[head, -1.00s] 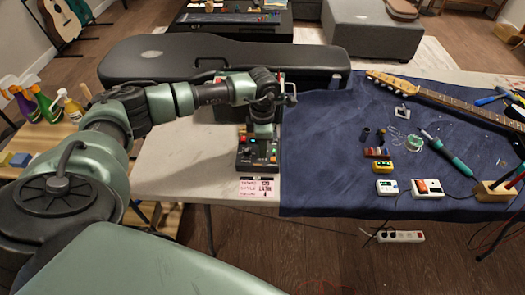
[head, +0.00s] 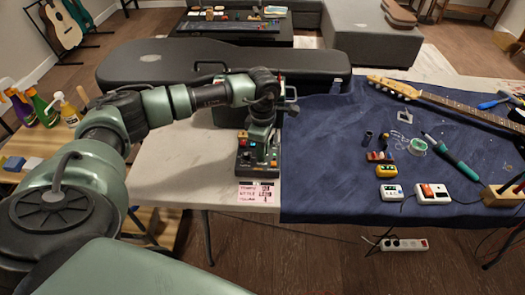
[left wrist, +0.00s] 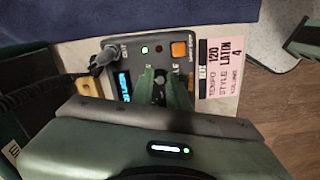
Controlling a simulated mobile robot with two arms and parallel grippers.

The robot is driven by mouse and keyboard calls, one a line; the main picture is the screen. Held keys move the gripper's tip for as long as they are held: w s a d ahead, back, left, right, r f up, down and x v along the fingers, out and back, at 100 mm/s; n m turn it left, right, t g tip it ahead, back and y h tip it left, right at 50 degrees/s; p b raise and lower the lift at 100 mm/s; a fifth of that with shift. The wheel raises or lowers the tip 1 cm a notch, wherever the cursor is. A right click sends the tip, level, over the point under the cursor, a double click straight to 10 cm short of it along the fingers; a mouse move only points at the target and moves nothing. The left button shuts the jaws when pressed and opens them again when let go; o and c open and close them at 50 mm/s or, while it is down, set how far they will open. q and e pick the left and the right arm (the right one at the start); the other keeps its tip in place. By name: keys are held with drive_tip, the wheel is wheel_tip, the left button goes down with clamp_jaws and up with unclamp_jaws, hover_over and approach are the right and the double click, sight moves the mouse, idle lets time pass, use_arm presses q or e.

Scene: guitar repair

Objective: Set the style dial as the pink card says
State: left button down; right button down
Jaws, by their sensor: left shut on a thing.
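The dark control box (head: 246,162) stands at the front of the pale table, with lights and knobs on top. In the left wrist view the box (left wrist: 119,52) has a lit blue display (left wrist: 124,86) and an orange button (left wrist: 179,50). My left gripper (head: 260,138) reaches down onto the box. In the left wrist view its fingers (left wrist: 163,88) are shut on a small dark dial (left wrist: 159,88), mostly hidden between them. The pink card (head: 257,194) lies in front of the box; in the left wrist view the card (left wrist: 219,62) reads tempo 120, style Latin, volume 4.
A black guitar case (head: 150,65) lies behind the box. A cable plug (left wrist: 103,58) sits at the box's corner. A blue cloth (head: 330,170) to the right bears small devices, tools and a guitar (head: 450,103). Spray bottles (head: 45,108) stand at the left.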

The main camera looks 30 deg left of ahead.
use_arm(q)
drive_tip(key=c, duration=1.6)
unclamp_jaws()
drive_tip(key=shift+r, duration=0.1)
drive_tip(key=shift+c, duration=0.2)
wheel_tip(320, 180, up, 8)
drive_tip(key=shift+f+b, duration=0.1)
drive_tip(key=shift+b, duration=0.4)
